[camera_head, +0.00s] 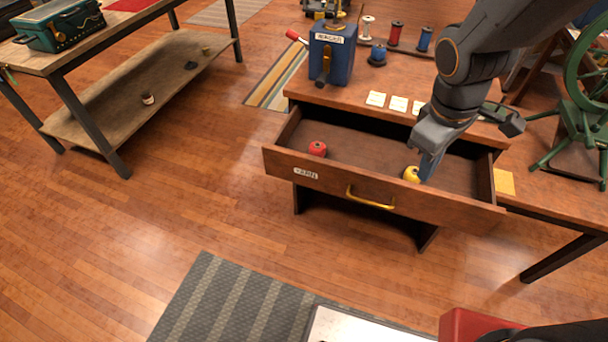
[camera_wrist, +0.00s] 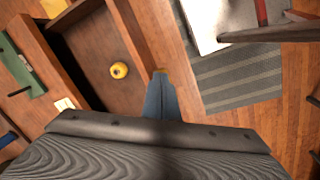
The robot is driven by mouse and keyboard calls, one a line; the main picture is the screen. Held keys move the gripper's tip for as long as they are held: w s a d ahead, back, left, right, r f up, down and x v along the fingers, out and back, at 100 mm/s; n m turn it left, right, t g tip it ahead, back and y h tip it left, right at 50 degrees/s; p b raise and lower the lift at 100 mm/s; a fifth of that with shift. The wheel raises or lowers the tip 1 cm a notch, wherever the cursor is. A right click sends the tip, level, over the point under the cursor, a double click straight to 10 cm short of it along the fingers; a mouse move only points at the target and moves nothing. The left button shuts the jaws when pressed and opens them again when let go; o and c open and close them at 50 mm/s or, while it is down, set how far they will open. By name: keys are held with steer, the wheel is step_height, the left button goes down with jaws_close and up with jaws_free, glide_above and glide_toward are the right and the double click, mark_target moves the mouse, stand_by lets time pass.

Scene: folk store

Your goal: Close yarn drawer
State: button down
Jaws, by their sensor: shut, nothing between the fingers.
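The yarn drawer (camera_head: 330,185) is pulled out of the wooden desk, its front labelled and fitted with a brass handle (camera_head: 370,198). A red yarn spool (camera_head: 317,149) lies in its left part and a yellow yarn spool (camera_head: 411,174) in its right part. My gripper (camera_head: 428,170) is shut and empty, pointing down over the right part of the drawer beside the yellow spool in the head view. In the wrist view my gripper (camera_wrist: 160,85) shows near the drawer front, with the yellow spool (camera_wrist: 119,70) to its left. I cannot tell whether it touches the drawer.
The desk top (camera_head: 350,92) holds a blue box (camera_head: 332,52), several thread spools and white cards. A green spinning wheel (camera_head: 585,95) stands at right. A workbench (camera_head: 130,50) is at left.

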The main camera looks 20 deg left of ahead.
steer(key=s+a+f+n+t+b, duration=0.25)
steer(key=a+f+n, duration=0.25)
steer(key=a+n, duration=0.8)
steer(key=s+a+f+n+t+b, duration=0.1)
steer(key=a+f+n+b, duration=0.25)
steer(key=a+n, duration=1)
steer(key=shift+w+a+f+m+g+y+b, duration=0.15)
steer(key=shift+w+a+f+m, duration=0.25)
steer(key=shift+w+f, duration=1.1)
steer(key=shift+w+a+f+m+y+b, duration=0.1)
steer(key=shift+w+a+f+m+b, duration=0.2)
steer(key=shift+w+f, duration=1.2)
steer(key=shift+w+a+f+m+g+y+b, duration=0.15)
steer(key=shift+w+a+f+m, duration=0.25)
steer(key=shift+w+f, duration=1.1)
steer(key=shift+s+d+f, duration=0.1)
steer(key=shift+s+f, duration=0.3)
steer(key=shift+s, duration=0.05)
